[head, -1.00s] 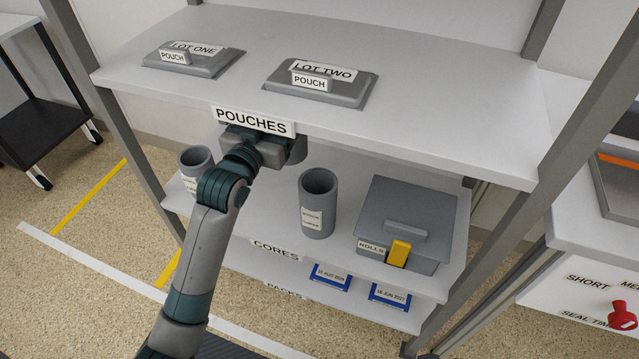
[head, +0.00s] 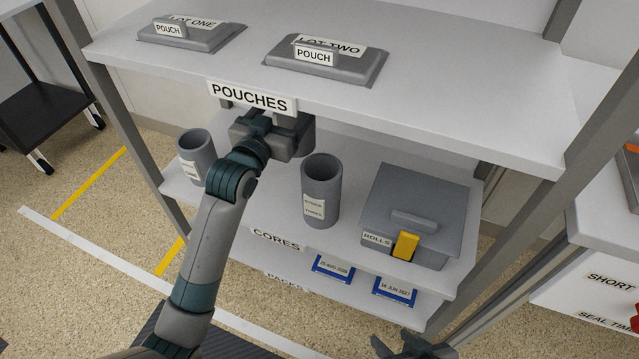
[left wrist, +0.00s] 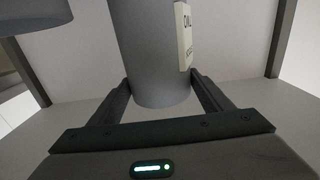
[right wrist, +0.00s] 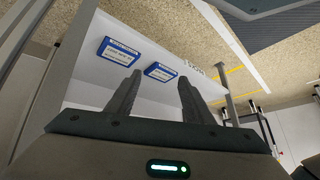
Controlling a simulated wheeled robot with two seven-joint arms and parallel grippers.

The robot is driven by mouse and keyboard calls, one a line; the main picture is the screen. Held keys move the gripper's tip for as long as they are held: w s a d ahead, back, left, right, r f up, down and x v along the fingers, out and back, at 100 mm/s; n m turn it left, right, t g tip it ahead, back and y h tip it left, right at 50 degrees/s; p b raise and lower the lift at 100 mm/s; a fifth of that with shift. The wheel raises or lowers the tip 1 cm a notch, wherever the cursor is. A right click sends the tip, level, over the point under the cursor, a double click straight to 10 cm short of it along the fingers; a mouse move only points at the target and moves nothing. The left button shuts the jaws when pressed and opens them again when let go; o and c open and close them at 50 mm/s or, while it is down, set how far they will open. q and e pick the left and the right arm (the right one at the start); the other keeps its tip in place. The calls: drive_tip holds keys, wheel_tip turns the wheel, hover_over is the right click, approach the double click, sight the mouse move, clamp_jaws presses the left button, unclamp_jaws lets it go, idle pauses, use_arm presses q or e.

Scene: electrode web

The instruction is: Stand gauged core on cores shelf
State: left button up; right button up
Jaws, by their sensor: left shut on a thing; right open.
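My left gripper (head: 288,135) reaches under the upper shelf, over the cores shelf (head: 345,245). Its fingertips are hidden in the head view. In the left wrist view its fingers (left wrist: 165,88) are shut on a grey cylindrical core (left wrist: 147,55) with a pale label, only partly readable. I cannot tell whether this core touches the shelf. Two other grey hollow cores stand upright on the cores shelf, one at left (head: 196,157) and one in the middle (head: 321,190). My right gripper (head: 412,347) is open and empty at the bottom of the head view.
A grey ROLLS box (head: 425,205) with a yellow tab stands right of the middle core. The upper POUCHES shelf (head: 450,110) overhangs the cores shelf and holds two grey pouch holders. Blue-framed date cards (head: 394,291) sit below. Grey posts bound the rack.

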sight(283, 121)
use_arm(q)
drive_tip(key=shift+f+b, duration=0.55)
drive_tip(key=shift+f, duration=0.4)
use_arm(e)
drive_tip(key=shift+w+a+r+t+y, duration=0.25)
drive_tip(key=shift+w+a+r+t, duration=0.15)
drive_tip(key=shift+a, duration=0.2)
drive_tip(key=shift+w+a+r+t+y, duration=0.3)
drive_tip(key=shift+w+a+t, duration=0.1)
drive_tip(key=shift+a+t, duration=0.15)
use_arm(q)
drive_tip(key=shift+f, duration=0.1)
drive_tip(key=shift+s+a+f, duration=0.25)
drive_tip(key=shift+a+f, duration=0.15)
drive_tip(key=shift+a, duration=0.05)
drive_tip(key=s+a+f+b, duration=0.2)
drive_tip(key=s+a+f, duration=0.2)
drive_tip(key=a, duration=0.5)
wheel_tip(283, 121, down, 2)
drive_tip(key=shift+s+a+f, duration=0.1)
drive_tip(key=shift+s+a, duration=0.15)
drive_tip(key=shift+s, duration=0.15)
use_arm(e)
drive_tip(key=w+a+r+t+y, duration=0.1)
drive_tip(key=w+a+r+t, duration=0.1)
drive_tip(key=w+r+t, duration=0.2)
drive_tip(key=shift+w+a+r, duration=0.2)
drive_tip(key=shift+a+r, duration=0.15)
drive_tip(key=shift+r, duration=0.5)
